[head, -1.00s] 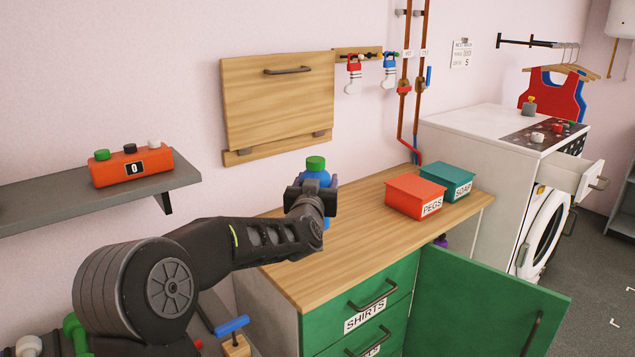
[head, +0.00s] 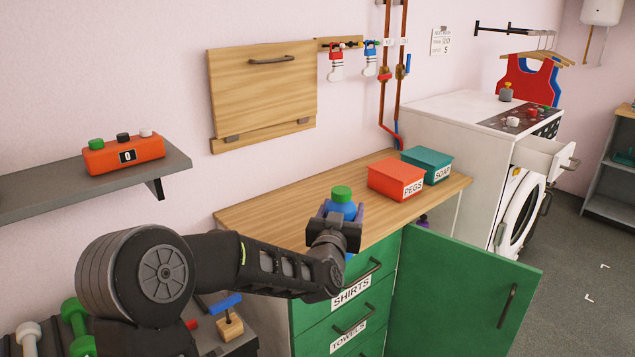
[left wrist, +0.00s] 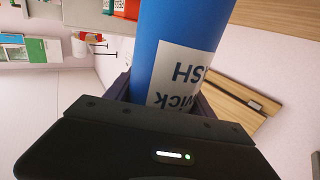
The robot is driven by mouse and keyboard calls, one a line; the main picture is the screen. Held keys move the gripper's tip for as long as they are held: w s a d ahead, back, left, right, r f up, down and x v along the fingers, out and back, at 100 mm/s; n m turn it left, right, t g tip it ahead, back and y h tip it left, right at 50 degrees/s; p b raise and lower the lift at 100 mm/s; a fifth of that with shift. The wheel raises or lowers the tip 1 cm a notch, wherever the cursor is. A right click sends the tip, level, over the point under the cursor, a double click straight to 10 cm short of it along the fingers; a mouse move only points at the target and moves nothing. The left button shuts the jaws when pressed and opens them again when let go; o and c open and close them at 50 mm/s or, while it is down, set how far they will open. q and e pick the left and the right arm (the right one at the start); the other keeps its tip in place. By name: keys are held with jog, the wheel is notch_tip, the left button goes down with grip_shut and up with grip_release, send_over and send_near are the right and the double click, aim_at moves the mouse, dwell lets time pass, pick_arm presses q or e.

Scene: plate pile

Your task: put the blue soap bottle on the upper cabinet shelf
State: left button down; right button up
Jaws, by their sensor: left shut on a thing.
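The blue soap bottle (head: 341,206) has a green cap and stands upright in my left gripper (head: 338,222), above the front edge of the wooden worktop in the head view. The gripper is shut on it, and its body and white label also show in the left wrist view (left wrist: 180,60). The cabinet under the worktop has a green door (head: 470,285) that stands open to the right of the green drawers. The cabinet's shelves are hidden behind the door and worktop. My right gripper is not in view.
A red PEGS box (head: 397,180) and a teal SOAP box (head: 428,164) sit on the worktop (head: 290,225). A drawer labelled SHIRTS (head: 350,285) is left of the door. The washing machine (head: 515,215) stands at right, its top drawer pulled out. Open floor lies beyond the door.

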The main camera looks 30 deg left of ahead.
pick_arm(q)
jog(key=s+d+f+m+h+p, duration=0.1)
jog(key=s+d+f+m+h, duration=0.1)
jog(key=d+f, duration=0.4)
jog(key=s+d+f+m+t+h+p, duration=0.1)
jog(key=d+f, duration=0.4)
jog(key=d, duration=0.7)
jog(key=s+h+p, duration=0.1)
jog(key=s+h, duration=0.1)
jog(key=shift+s+f+m+h, duration=0.15)
jog(key=shift+f+m+h, duration=0.25)
